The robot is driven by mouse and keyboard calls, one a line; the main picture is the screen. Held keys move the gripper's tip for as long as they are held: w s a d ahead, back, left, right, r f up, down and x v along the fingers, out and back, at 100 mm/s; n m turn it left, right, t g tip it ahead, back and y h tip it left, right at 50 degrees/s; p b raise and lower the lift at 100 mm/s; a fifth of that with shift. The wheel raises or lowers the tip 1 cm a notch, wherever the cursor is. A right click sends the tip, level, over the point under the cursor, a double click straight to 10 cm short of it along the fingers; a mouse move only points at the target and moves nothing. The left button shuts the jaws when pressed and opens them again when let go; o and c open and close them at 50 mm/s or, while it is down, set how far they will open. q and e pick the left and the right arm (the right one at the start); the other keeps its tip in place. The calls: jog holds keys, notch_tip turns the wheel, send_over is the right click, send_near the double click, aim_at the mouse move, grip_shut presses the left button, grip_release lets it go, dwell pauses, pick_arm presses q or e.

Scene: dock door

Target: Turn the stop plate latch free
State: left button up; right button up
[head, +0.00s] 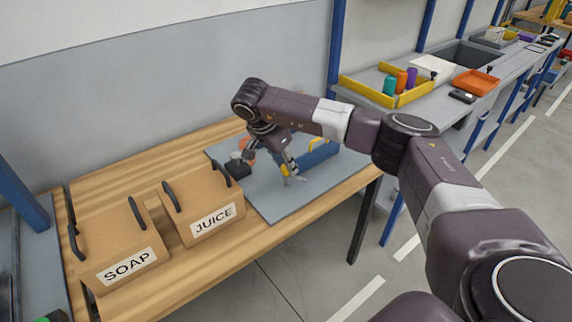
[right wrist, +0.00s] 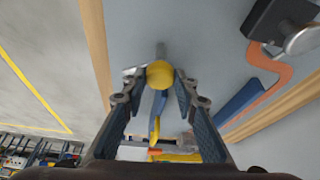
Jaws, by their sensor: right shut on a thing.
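A round yellow knob (right wrist: 160,73) sits between the fingertips of my right gripper (right wrist: 159,82) in the right wrist view. The gripper is shut on it. A small metal piece shows just beyond the knob; I cannot tell whether this is the stop plate latch. In the head view my right gripper (head: 287,166) reaches down over the grey board (head: 310,195), beside a blue part (head: 318,153). The gripper and wrist hide part of the fittings there. My left gripper is not in view.
A black block (head: 238,169) with a metal cylinder and an orange part (right wrist: 265,75) stand close by. Cardboard boxes marked SOAP (head: 110,245) and JUICE (head: 200,205) stand on the wooden table (head: 150,160) at left. The board's front right is clear.

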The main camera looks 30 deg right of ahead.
jog(key=m+g, duration=0.1)
jog(key=m, duration=0.2)
jog(key=m+g, duration=0.1)
jog(key=m, duration=0.1)
jog(key=shift+w+r+m, duration=0.1)
jog(key=shift+w+m, duration=0.1)
jog(key=shift+m, duration=0.2)
dwell(0.4)
jog(key=o, duration=1.1)
jog(key=v, duration=1.2)
jog(key=shift+w, duration=0.2)
